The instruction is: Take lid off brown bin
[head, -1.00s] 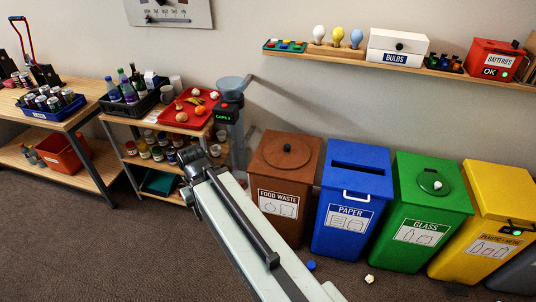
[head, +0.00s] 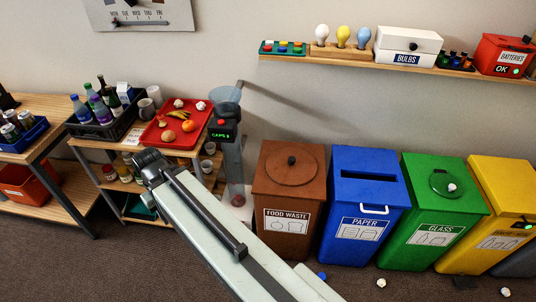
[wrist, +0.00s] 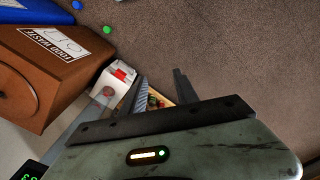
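The brown food waste bin (head: 287,215) stands against the wall, left of the blue paper bin. Its round brown lid (head: 308,172) with a dark knob lies on its top. In the wrist view the brown bin (wrist: 62,75) is at the upper left, tilted in the picture, with part of the round lid (wrist: 14,100) at the left edge. My gripper (wrist: 160,82) shows in the wrist view with its two dark fingers apart and nothing held between them. It is to the side of the bin, not touching the lid.
Blue (head: 364,220), green (head: 430,225) and yellow (head: 503,220) bins stand to the right. A caps tube (head: 233,165) with a funnel stands left of the brown bin, beside a shelf cart with a red tray (head: 160,136). Small items, including a blue cap (head: 322,276), lie on the floor.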

